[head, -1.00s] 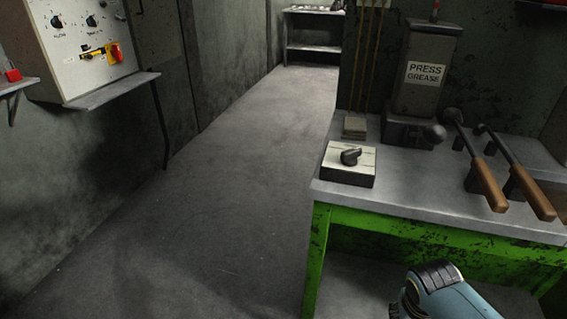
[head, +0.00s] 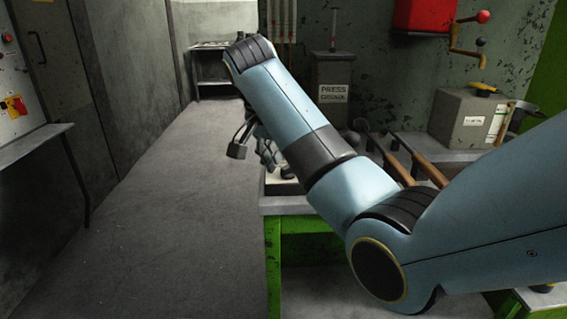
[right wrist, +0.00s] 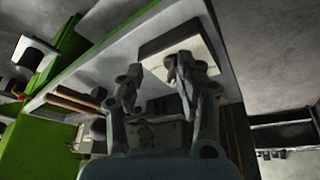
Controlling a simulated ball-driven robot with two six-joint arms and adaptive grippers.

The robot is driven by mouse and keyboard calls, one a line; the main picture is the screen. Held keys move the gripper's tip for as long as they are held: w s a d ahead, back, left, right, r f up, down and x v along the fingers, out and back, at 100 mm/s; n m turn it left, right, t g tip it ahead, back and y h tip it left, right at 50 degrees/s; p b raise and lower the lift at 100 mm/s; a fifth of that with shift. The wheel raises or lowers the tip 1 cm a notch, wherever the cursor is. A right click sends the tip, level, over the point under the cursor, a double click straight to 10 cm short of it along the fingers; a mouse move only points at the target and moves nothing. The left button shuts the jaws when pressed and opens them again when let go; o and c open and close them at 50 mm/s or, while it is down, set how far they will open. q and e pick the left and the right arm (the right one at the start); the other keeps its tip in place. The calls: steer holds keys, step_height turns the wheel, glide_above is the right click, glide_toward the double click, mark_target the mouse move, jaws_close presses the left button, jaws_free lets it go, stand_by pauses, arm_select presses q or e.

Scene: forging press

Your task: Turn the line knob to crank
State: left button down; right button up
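The line knob sits on a small box with a pale top plate at the left end of the bench. In the head view, only part of this box (head: 280,187) shows, behind my right arm. In the right wrist view, the box's pale plate (right wrist: 196,40) lies just beyond my fingers. A dark shape that looks like the knob (right wrist: 171,62) is by the right-hand finger, partly hidden. I cannot tell whether they touch. My right gripper (head: 252,152) is open, its fingers apart near the box; it also shows in the right wrist view (right wrist: 155,76). My left gripper is out of view.
The grey bench with green legs (head: 274,270) carries a press grease dispenser (head: 333,75), wooden-handled levers (head: 391,160) and a grey box (head: 468,120). A red unit with a crank (head: 425,15) hangs on the back wall. A control panel (head: 14,95) is at the left. The floor between is clear.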

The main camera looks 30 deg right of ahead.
step_height(320, 180, up, 6)
steer(key=w+m, duration=0.2)
steer(key=w, duration=0.1)
steer(key=b, duration=0.5)
glide_above(287, 166)
steer(key=a, duration=0.2)
steer(key=shift+m, duration=0.3)
steer(key=f, duration=0.5)
steer(key=shift+s, duration=0.2)
steer(key=shift+b+x, duration=0.5)
steer(key=shift+x, duration=1.95)
steer(key=shift+d, duration=0.1)
steer(key=shift+c, duration=0.4)
steer(key=shift+s, duration=0.1)
jaws_close()
